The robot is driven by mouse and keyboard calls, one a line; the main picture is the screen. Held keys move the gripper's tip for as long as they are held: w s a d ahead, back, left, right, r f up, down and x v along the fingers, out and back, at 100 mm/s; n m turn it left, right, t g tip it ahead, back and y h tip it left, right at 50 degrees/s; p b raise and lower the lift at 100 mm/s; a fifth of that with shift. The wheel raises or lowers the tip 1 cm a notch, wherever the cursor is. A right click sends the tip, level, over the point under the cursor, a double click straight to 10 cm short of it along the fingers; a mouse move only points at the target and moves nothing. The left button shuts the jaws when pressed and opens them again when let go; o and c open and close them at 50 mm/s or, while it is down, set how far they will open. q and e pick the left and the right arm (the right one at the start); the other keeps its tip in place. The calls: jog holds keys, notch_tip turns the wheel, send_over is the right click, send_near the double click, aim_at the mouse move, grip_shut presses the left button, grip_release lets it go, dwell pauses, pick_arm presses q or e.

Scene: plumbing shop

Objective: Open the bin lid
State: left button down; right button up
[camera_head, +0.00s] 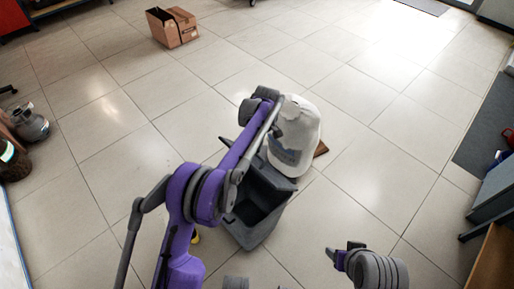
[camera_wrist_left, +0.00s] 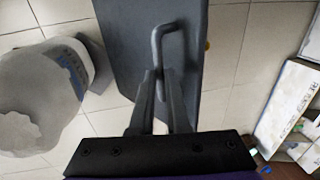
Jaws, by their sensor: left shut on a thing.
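The dark grey bin (camera_head: 246,232) stands on the tiled floor in the middle of the head view, with its dark inside partly visible. Its grey lid (camera_head: 268,177) appears tilted up at the far side, partly behind my left arm. In the left wrist view the flat lid (camera_wrist_left: 128,38) fills the upper middle and carries a bent bar handle (camera_wrist_left: 158,42). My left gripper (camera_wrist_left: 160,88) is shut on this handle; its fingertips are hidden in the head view. My right gripper (camera_head: 345,252) is at the lower right of the head view, away from the bin; its finger gap is unclear.
A large white container (camera_head: 296,138) stands close behind the bin and also shows in the left wrist view (camera_wrist_left: 38,95). An open cardboard box (camera_head: 173,28) lies at the far left. A bench (camera_head: 490,205) stands at the right edge. Much of the floor is clear.

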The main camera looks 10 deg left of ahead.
pick_arm(q)
jog(key=shift+w+d+f, duration=0.1)
jog(key=shift+f, duration=0.05)
pick_arm(e)
jog(key=shift+w+d, duration=0.1)
dwell(0.7)
pick_arm(q)
jog(key=c, duration=0.9)
grip_release()
jog(key=shift+w+d+r+p, duration=0.95)
jog(key=shift+w+r+p, duration=0.35)
jog(key=shift+p, duration=1.8)
jog(key=shift+w+d+r+p, duration=1)
jog(key=shift+w+r+p, duration=0.3)
jog(key=shift+p, duration=1.8)
jog(key=shift+w+d+r+p, duration=1.05)
jog(key=shift+r+p, duration=0.4)
jog(key=shift+p, duration=1.65)
pick_arm(e)
jog(key=w+r, duration=0.1)
jog(key=r, duration=0.9)
jog(key=w+r+t, duration=0.1)
jog(key=w+r, duration=0.1)
jog(key=r, duration=0.9)
jog(key=shift+w+r, duration=0.25)
